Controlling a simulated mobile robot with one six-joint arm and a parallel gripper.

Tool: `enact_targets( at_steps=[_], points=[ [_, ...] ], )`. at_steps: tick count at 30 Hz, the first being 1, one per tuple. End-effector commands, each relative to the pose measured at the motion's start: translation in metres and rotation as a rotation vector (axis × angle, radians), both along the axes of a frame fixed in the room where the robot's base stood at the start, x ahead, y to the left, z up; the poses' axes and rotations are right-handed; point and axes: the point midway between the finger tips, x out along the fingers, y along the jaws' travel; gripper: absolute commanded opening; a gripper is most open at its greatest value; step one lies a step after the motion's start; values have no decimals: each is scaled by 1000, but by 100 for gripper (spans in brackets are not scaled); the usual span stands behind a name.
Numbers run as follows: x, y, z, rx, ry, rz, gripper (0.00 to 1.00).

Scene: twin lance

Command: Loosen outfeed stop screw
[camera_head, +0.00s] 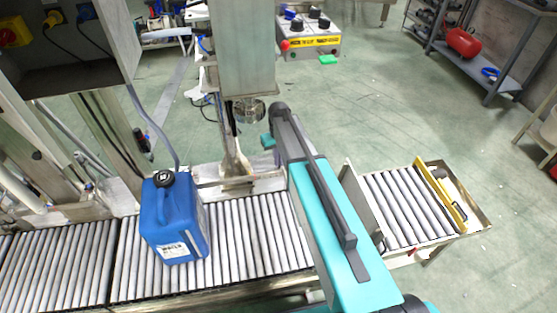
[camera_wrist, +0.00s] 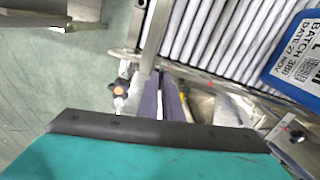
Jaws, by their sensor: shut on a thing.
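In the wrist view two dark, close-set fingers of my gripper (camera_wrist: 166,98) point toward the edge of the roller conveyor (camera_wrist: 222,40). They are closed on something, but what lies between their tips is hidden. A small orange and black knob (camera_wrist: 117,90) on a metal fitting is just left of the fingers, apart from them. I cannot tell whether it is the outfeed stop screw. A metal bar (camera_head: 225,182) crosses above the conveyor's far side, between the blue jug (camera_head: 175,220) and my arm.
The jug stands upright on the rollers, and its label (camera_wrist: 302,60) shows in the wrist view. A short roller section with a yellow bar (camera_head: 440,193) lies right of my arm. A control box (camera_head: 308,38) is at the back. Green floor is open behind the conveyor.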

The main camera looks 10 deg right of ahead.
Motion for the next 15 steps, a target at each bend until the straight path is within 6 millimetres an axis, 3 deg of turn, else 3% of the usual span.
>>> enact_targets(
  at_steps=[12, 15],
  points=[
    [-1, 0, 0, 0, 2, 8, 0],
    [-1, 0, 0, 0, 2, 8, 21]
  ],
)
